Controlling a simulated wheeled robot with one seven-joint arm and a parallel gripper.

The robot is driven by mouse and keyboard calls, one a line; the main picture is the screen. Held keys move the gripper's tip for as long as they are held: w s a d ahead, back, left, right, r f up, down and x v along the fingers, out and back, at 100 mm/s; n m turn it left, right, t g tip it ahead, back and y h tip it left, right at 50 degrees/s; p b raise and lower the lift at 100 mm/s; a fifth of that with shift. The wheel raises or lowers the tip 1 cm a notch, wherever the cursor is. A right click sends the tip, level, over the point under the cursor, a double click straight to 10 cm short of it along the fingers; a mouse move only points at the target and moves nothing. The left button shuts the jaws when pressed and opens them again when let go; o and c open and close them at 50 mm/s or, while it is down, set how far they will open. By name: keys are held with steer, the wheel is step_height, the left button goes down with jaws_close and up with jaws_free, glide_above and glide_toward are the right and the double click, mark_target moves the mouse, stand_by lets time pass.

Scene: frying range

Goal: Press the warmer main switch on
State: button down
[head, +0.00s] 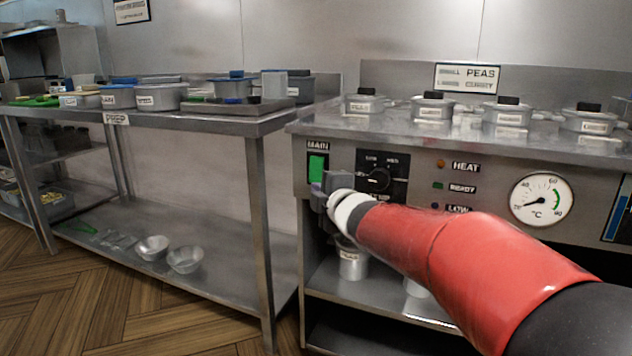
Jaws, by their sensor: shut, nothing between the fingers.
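The warmer (472,150) stands at the right with its control panel facing me. The main switch (317,167) is a green rocker in a dark frame under the label MAIN, at the panel's left end. My gripper (318,188) is shut and empty, with its grey fingers at the lower part of the switch. I cannot tell whether the fingertips touch it. The lower edge of the switch is partly hidden by the gripper. A black rotary knob (379,179) sits right of the switch.
Right of the knob are HEAT, READY and LOW lamps and a round temperature gauge (542,199). Lidded pots (433,108) stand on the warmer's top. A steel prep table (200,123) with containers stands at the left. Metal bowls (185,260) sit on its lower shelf.

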mark_target(310, 177)
steer(key=w, duration=0.2)
steer(key=w+a+p, duration=0.1)
steer(key=w, duration=0.2)
steer(key=w+f, duration=0.1)
steer(key=w, duration=0.2)
steer(key=shift+w+a+p, duration=0.25)
steer(key=shift+p, duration=0.1)
steer(key=shift+w+d+f, duration=0.15)
steer(key=shift+w, duration=0.2)
